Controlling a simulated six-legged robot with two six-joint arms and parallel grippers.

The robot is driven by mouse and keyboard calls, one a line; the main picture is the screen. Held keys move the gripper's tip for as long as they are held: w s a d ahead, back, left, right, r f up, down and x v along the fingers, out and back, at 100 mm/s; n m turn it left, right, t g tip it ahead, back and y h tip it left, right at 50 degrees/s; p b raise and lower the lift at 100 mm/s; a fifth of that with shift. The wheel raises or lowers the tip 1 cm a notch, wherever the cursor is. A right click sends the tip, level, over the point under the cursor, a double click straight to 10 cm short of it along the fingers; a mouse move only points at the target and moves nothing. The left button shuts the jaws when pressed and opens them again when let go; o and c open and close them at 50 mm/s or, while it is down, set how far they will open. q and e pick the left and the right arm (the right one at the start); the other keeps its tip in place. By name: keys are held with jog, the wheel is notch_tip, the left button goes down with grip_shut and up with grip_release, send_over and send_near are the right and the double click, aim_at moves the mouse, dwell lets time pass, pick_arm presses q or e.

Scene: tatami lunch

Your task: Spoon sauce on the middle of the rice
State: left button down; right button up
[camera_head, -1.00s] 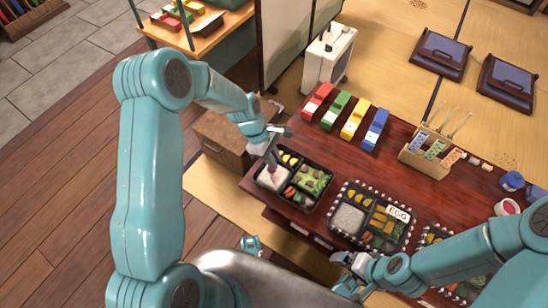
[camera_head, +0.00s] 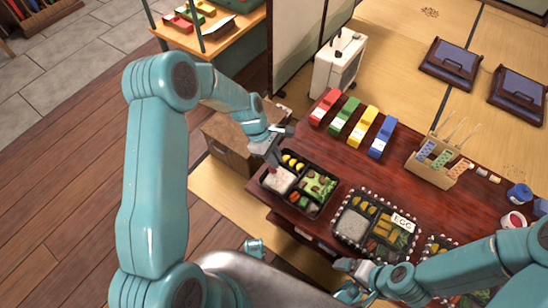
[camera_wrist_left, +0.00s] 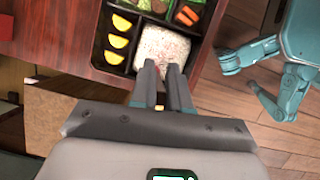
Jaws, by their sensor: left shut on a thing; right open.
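The left bento box (camera_head: 318,207), black and divided, stands near the left end of the red-brown table. Its white rice (camera_head: 281,181) fills one compartment and also shows in the left wrist view (camera_wrist_left: 166,46). My left gripper (camera_head: 272,162) is right above the rice, pointing down, with its fingers (camera_wrist_left: 164,72) shut. What it holds is mostly hidden; a small reddish-brown piece, likely the spoon, shows below the fingers. Any sauce on the rice is too small to tell.
A second bento box (camera_head: 350,227) with rice and an EGG label (camera_head: 401,222) stands to the right. Red, green, yellow and blue boxes (camera_head: 382,138) line the back. A wooden holder (camera_head: 430,165) stands at the right back. Bare tabletop lies behind the bento boxes.

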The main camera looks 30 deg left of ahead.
pick_arm(q)
jog(key=shift+w, duration=0.3)
dwell(0.4)
jog(key=shift+d, duration=0.2)
jog(key=shift+s+d+f+p, duration=0.1)
jog(key=shift+d+p, duration=0.05)
jog(key=shift+d, duration=0.35)
jog(key=shift+s+d+p, duration=0.1)
jog(key=shift+d+p, duration=0.05)
jog(key=shift+d, duration=0.3)
jog(key=shift+s+d, duration=0.2)
jog(key=shift+d, duration=0.85)
jog(key=shift+d+p, duration=0.1)
jog(key=shift+p, duration=0.2)
jog(key=shift+s+d, duration=0.15)
jog(key=shift+d, duration=0.8)
